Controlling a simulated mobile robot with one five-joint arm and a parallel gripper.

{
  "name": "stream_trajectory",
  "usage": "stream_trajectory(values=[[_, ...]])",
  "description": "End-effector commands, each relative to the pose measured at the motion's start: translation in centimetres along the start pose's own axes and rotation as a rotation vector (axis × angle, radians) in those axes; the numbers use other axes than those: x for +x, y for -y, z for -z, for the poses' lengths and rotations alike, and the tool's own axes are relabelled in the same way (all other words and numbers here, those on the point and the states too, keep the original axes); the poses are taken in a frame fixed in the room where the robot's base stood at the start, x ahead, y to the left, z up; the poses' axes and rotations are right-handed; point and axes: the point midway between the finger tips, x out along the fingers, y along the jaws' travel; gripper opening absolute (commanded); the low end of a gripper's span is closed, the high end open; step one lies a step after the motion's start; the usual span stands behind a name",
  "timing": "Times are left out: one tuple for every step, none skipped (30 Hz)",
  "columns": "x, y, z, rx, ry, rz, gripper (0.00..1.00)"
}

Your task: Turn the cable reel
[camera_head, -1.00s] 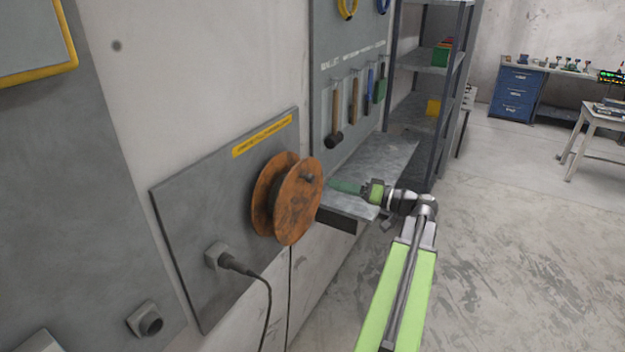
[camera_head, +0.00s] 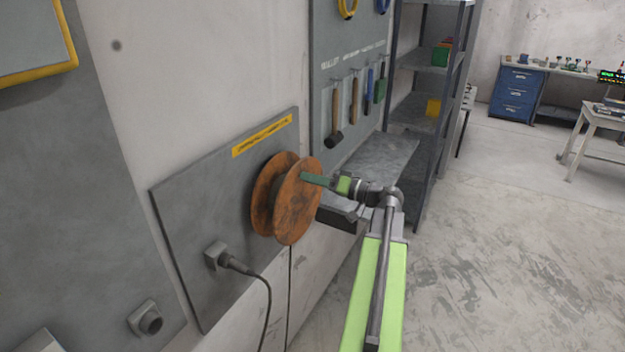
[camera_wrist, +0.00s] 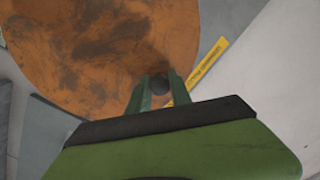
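The rusty orange cable reel (camera_head: 298,212) is mounted on a grey wall panel. Its front flange also fills the upper left of the wrist view (camera_wrist: 95,55). A dark round knob (camera_wrist: 159,86) stands out from the flange near its edge. My gripper (camera_head: 308,179), with green fingers, is at the upper right of the flange and hides the knob in the head view. In the wrist view my gripper (camera_wrist: 159,80) is open, with one finger on each side of the knob and small gaps visible. I cannot tell whether the fingers touch the flange.
A grey shelf (camera_head: 375,165) juts from the wall behind my gripper. Tools hang on the board (camera_head: 340,60) above it. A black cable (camera_head: 255,275) runs from a wall socket (camera_head: 215,255) below the reel. The floor (camera_head: 500,250) at right is clear.

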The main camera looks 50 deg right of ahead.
Motion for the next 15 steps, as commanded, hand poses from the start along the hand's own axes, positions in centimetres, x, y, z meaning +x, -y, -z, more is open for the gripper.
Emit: stream_trajectory(values=[[-0.01, 0.02, 0.02, 0.0, -0.001, 0.001, 0.13], [-0.02, 0.02, 0.02, 0.0, -0.001, 0.001, 0.09], [-0.03, 0.02, 0.03, 0.0, -0.001, 0.001, 0.04], [-0.03, 0.01, 0.03, 0.0, -0.001, 0.001, 0.0], [-0.04, 0.01, 0.04, 0.0, -0.001, 0.001, 0.0], [-0.04, 0.01, 0.04, 0.0, -0.001, 0.001, 0.0], [-0.05, 0.01, 0.04, 0.0, -0.001, 0.001, 0.0], [-0.05, 0.01, 0.04, 0.0, -0.001, 0.001, 0.0], [-0.06, 0.01, 0.05, 0.0, -0.001, 0.001, 0.0], [-0.06, 0.01, 0.05, 0.0, -0.001, 0.001, 0.0], [-0.06, 0.01, 0.05, 0.0, -0.002, 0.001, 0.0], [-0.07, 0.01, 0.06, 0.0, -0.002, 0.001, 0.0], [-0.07, 0.01, 0.06, 0.0, -0.002, 0.001, 0.0], [-0.08, 0.01, 0.06, 0.0, -0.002, 0.001, 0.0], [-0.08, 0.01, 0.06, 0.0, -0.002, 0.001, 0.0]])
